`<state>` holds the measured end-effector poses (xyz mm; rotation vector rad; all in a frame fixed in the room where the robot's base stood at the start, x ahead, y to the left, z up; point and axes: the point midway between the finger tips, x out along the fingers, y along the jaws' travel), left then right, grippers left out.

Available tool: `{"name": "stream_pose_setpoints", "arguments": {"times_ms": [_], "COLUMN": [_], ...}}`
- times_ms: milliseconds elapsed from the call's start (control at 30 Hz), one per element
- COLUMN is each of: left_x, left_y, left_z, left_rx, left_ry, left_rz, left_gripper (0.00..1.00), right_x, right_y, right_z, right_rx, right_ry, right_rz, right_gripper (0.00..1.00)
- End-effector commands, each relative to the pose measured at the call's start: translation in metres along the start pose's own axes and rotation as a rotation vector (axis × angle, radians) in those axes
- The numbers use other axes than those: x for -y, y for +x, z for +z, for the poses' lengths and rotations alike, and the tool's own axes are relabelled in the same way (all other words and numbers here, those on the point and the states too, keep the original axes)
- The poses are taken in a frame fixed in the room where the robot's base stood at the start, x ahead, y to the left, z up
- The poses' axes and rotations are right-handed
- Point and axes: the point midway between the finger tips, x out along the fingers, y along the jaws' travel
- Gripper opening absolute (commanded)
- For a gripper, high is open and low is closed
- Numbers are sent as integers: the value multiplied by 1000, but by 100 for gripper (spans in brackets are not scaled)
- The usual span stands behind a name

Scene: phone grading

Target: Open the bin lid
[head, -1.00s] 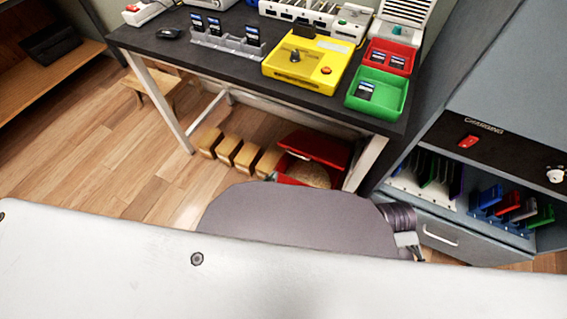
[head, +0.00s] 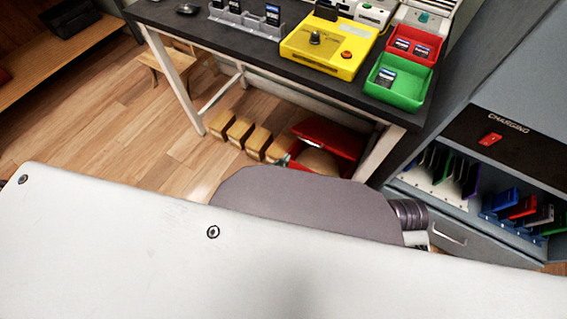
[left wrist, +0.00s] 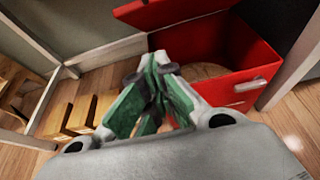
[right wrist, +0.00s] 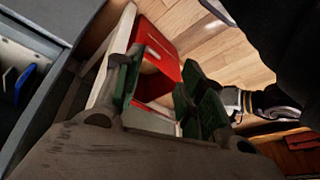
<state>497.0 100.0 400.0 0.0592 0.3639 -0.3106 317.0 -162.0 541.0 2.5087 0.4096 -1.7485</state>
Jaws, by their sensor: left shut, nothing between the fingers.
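The red bin (left wrist: 262,65) stands on the floor under the table. Its red lid (head: 325,136) is tilted up, and brown material (left wrist: 205,72) shows inside the bin. In the left wrist view the lid (left wrist: 165,12) rises behind the opening. My left gripper (left wrist: 155,68) is shut and empty, beside the open bin; whether it touches the lid I cannot tell. In the head view it is mostly hidden behind my own body. My right gripper (right wrist: 160,75) has its fingers apart and nothing between them, with the bin (right wrist: 155,85) beyond them.
A dark table (head: 190,32) stands over the bin, with a white leg (head: 380,152) close to its right. Several wooden blocks (head: 240,130) stand left of the bin. A grey charging cabinet (head: 490,85) is at right. Open wooden floor (head: 130,110) lies at left.

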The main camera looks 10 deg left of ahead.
Motion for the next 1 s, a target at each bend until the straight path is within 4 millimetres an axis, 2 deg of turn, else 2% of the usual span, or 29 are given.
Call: {"name": "stream_pose_setpoints", "arguments": {"times_ms": [400, 733, 867, 1000], "left_x": [0, 0, 0, 0], "left_y": [49, 77, 77, 79], "left_z": [-1, 1, 12, 21], "left_rx": [1, 1, 1, 1], "left_ry": [-2, -2, -2, -2], "left_rz": [0, -1, -1, -1], "left_gripper": [0, 0, 0, 0], "right_x": [4, 8, 7, 5], "right_y": [33, 56, 49, 24], "right_z": [3, 13, 19, 0], "right_rx": [-54, -79, -46, -53], "right_ry": [12, 29, 24, 7], "right_rz": [-31, -57, -45, -28], "right_gripper": [40, 40, 40, 40]}}
